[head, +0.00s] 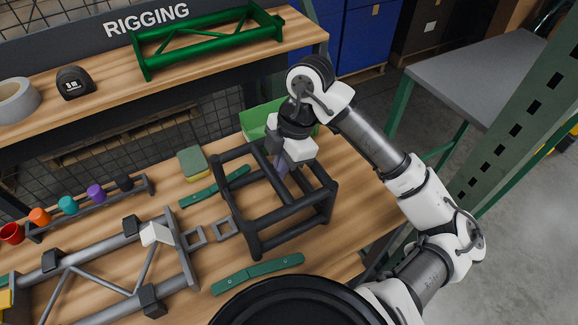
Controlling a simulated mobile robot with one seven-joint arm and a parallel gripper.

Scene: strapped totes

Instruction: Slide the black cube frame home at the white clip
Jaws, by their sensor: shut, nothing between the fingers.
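The black cube frame (285,234) stands on the wooden bench, between two green strips. My gripper (282,172) points down at the frame's far upper part, with its fingers shut and empty. The fingers seem to reach in among the frame's bars; whether they touch a bar I cannot tell. The white clip (155,234) sits on the grey truss (95,250) to the left of the frame. Two grey square loops (193,238) (225,228) lie between the truss end and the frame, which stands apart from the clip.
Green strips (214,187) (258,273) lie behind and in front of the frame. A green-and-yellow sponge (192,163), a green bin (258,119) and a rack of coloured caps (92,205) stand behind. Black clips (150,300) sit on the truss. Bare bench lies right of the frame.

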